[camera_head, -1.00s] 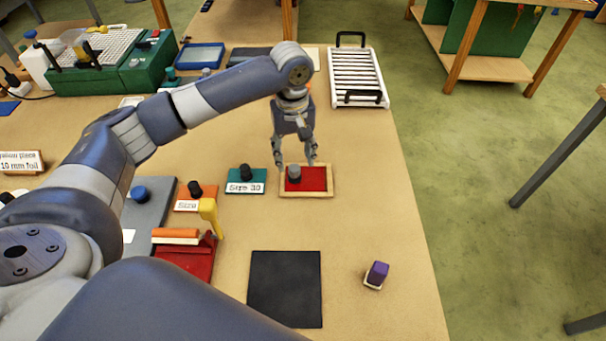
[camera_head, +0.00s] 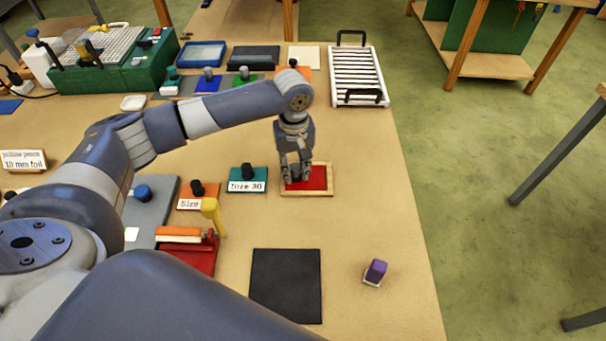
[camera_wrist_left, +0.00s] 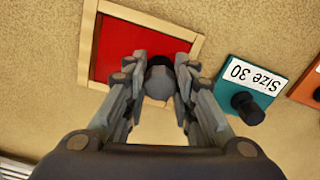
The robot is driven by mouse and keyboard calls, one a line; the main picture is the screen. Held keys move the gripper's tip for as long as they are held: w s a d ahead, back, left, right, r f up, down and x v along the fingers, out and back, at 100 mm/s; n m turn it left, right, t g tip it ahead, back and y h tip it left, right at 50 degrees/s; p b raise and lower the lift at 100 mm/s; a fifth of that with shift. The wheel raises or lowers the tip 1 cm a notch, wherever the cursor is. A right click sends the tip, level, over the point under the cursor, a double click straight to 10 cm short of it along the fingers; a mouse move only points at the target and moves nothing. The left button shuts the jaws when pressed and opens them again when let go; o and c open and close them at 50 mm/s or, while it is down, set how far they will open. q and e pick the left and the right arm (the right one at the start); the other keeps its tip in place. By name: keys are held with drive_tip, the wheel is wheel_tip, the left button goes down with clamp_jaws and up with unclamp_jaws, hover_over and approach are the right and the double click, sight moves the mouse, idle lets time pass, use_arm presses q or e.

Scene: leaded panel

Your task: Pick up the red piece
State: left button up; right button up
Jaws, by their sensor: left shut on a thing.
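The red piece (camera_head: 316,178) is a flat red panel that lies inside a shallow wooden frame (camera_head: 331,192) on the table. In the left wrist view, the red piece (camera_wrist_left: 118,50) fills the frame (camera_wrist_left: 89,45). The piece looks flat in the frame. The right gripper is not in view.
The teal Size 30 piece (camera_head: 250,182) with a black knob lies just left of the frame. An orange piece (camera_head: 187,204) lies beyond it. A black mat (camera_head: 285,287) and a purple block (camera_head: 376,270) are nearer. A white rack (camera_head: 357,72) stands behind.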

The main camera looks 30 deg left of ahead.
sight(296, 167)
use_arm(q)
drive_tip(key=shift+r, duration=0.45)
wheel_tip(296, 167, up, 2)
drive_tip(key=shift+w+r+b, duration=0.1)
drive_tip(key=shift+r+b, duration=0.05)
drive_tip(key=shift+b, duration=0.55)
drive_tip(key=s+d, duration=0.1)
drive_tip(key=s, duration=0.3)
drive_tip(key=s+d+r+b, duration=0.1)
drive_tip(key=s, duration=0.4)
drive_tip(key=s+d+b, duration=0.1)
drive_tip(key=s, duration=0.4)
drive_tip(key=shift+s+d+r, duration=0.2)
drive_tip(key=shift+d+r, duration=0.1)
drive_tip(key=shift+d, duration=0.05)
drive_tip(key=shift+s+d+r, duration=0.1)
drive_tip(key=shift+s+d, duration=0.05)
drive_tip(key=shift+s, duration=0.5)
